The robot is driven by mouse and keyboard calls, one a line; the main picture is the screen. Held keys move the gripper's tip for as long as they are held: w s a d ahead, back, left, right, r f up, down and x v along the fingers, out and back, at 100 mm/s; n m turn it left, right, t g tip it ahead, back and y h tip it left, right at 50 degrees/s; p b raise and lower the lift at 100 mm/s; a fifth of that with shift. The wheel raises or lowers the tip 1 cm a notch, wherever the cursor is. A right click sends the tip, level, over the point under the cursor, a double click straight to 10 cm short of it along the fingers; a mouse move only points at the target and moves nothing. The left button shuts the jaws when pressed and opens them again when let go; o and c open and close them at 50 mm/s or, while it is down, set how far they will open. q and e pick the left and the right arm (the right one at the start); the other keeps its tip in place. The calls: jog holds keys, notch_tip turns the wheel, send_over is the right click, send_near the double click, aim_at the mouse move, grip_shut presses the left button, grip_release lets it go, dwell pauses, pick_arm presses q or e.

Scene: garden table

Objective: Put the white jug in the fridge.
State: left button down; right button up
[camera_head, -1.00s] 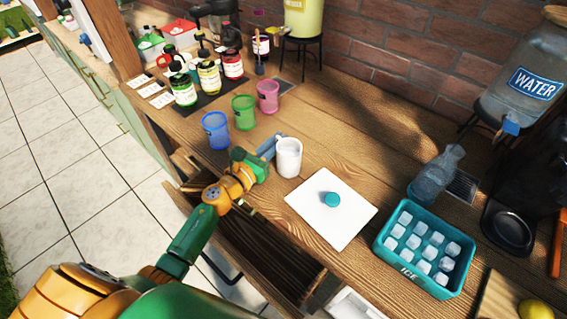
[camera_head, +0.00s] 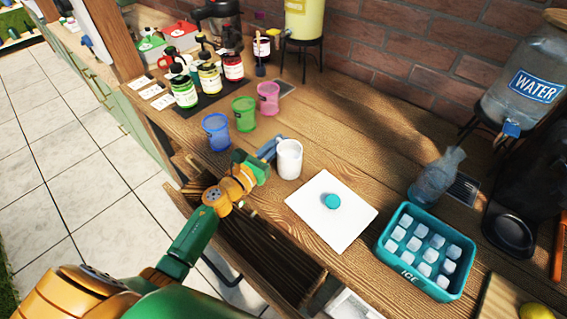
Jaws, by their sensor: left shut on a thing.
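The white jug (camera_head: 290,160) stands upright on the wooden table, left of a white square mat. My left gripper (camera_head: 270,149) is at the jug's left side and is shut on it, seemingly by a handle that the fingers mostly hide. My right gripper is not in view. No fridge can be made out for certain.
Blue (camera_head: 216,132), green (camera_head: 244,114) and pink (camera_head: 268,98) cups stand behind the gripper. The white mat (camera_head: 345,228) bears a small teal lid (camera_head: 332,201). A teal ice tray (camera_head: 425,287) and a clear bottle (camera_head: 436,180) stand at right. An open wooden drawer or shelf (camera_head: 262,255) lies below the table edge.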

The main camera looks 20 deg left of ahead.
pick_arm(q)
jog(key=shift+r+p, duration=0.3)
jog(key=shift+r, duration=0.15)
jog(key=r+p, duration=0.2)
jog(key=r, duration=0.1)
jog(key=shift+s+d+r, duration=0.1)
jog(key=shift+s+r, duration=0.05)
jog(key=shift+s, duration=0.05)
jog(key=s+r+p, duration=0.1)
jog(key=s+d+r+p, duration=0.1)
jog(key=r+p, duration=0.1)
jog(key=s+r+p, duration=0.1)
jog(key=r, duration=0.1)
jog(key=shift+s+d, duration=0.25)
jog(key=shift+s, duration=0.15)
jog(key=s+d+r+p, duration=0.1)
jog(key=s+d+r, duration=0.2)
jog(key=s, duration=0.5)
jog(key=shift+s+d+r+p, duration=0.2)
jog(key=shift+s+r+p, duration=0.15)
jog(key=shift+s+p, duration=0.05)
